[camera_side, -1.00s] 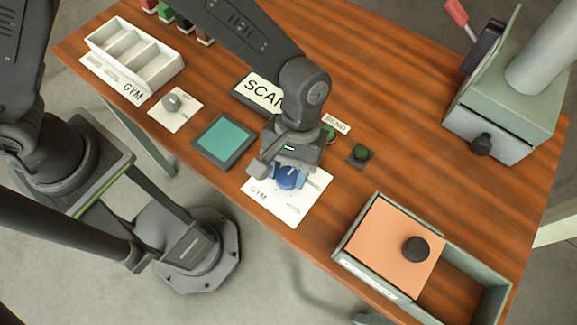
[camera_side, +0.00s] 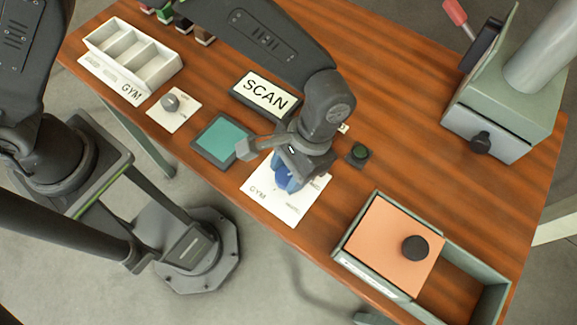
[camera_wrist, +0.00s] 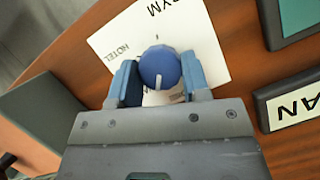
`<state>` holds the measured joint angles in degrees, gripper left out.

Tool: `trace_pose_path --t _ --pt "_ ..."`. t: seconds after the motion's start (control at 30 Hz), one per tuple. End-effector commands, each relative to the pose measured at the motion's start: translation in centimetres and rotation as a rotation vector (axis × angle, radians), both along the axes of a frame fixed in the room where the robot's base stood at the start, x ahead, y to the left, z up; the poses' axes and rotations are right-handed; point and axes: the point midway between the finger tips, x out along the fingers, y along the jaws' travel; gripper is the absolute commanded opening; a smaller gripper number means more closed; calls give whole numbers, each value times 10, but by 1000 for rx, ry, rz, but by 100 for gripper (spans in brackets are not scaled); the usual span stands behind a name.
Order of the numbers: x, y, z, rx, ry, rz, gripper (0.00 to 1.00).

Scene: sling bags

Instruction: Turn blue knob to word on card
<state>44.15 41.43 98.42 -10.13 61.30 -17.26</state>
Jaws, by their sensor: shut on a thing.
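The blue knob (camera_wrist: 158,66) sits on a white plate (camera_side: 257,186) with printed words. In the wrist view, GYM is at the top of the plate and HOTEL at the left; another word behind the knob is partly hidden. The knob's white mark points down toward my gripper's body in that view. My gripper (camera_wrist: 160,80) has its blue fingers on both sides of the knob, shut on it. In the side view my gripper (camera_side: 284,182) covers much of the knob.
A teal pad (camera_side: 222,139) and a grey knob on a white plate (camera_side: 171,103) lie left of my gripper. An orange-lidded box (camera_side: 390,245) stands at the front right, and a grey machine (camera_side: 500,120) at the back right.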

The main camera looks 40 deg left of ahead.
Motion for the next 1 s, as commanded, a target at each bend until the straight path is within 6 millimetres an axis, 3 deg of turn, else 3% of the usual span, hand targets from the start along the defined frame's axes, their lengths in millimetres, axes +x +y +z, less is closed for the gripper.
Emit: trace_pose_path --t 1.0 --pt "-5 -3 1 1 2 -968 20"
